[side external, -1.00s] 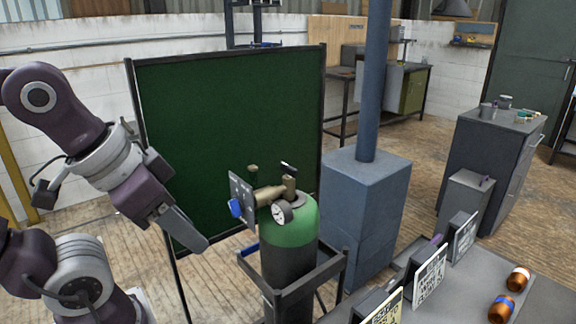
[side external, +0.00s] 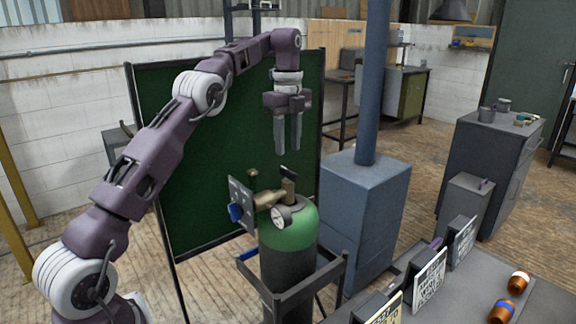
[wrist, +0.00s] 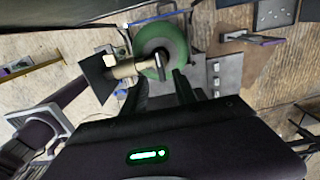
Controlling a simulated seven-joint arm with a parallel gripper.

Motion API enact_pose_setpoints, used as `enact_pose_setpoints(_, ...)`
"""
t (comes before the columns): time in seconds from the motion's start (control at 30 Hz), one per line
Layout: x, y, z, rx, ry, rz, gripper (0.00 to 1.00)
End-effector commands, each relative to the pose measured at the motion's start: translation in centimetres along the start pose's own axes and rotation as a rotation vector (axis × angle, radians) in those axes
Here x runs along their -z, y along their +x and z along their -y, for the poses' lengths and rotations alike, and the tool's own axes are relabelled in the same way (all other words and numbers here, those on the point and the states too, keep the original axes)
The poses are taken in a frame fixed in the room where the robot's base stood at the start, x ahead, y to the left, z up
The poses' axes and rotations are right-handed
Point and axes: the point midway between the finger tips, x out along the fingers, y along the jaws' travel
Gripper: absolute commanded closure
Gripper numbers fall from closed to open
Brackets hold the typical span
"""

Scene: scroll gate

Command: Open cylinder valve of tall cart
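A tall gas cylinder (side external: 288,255) with a green shoulder and dark body stands upright in a dark cart frame (side external: 300,285). A brass valve and regulator (side external: 268,198) sit on its top, with a round gauge (side external: 281,217), a blue knob (side external: 235,212) and a grey plate (side external: 241,197) at the left. A black handle (side external: 289,171) tops the valve. My gripper (side external: 288,148) points straight down above the valve, apart from it, fingers parted and empty. In the wrist view the cylinder top (wrist: 165,45) and brass valve (wrist: 126,70) lie beyond the fingertips.
A green board (side external: 230,110) in a dark frame stands behind the cylinder. A blue-grey box with a tall pipe (side external: 367,190) stands close at the right. A grey table (side external: 470,290) with sign cards and orange bottles (side external: 502,309) is at front right.

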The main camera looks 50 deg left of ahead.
Motion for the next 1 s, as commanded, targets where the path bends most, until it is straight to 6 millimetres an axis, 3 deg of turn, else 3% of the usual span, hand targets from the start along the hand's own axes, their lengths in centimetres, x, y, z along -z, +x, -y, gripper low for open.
enact_pose_setpoints(0.4,0.1,6.0,-0.1,0.000,-0.001,0.000,0.66)
enact_pose_setpoints(0.7,0.1,6.5,0.0,0.003,-0.002,0.001,0.66)
enact_pose_setpoints(0.87,0.1,6.5,0.0,0.003,-0.002,0.001,0.97)
enact_pose_setpoints(1.0,0.1,6.5,0.0,0.003,-0.002,0.001,1.00)
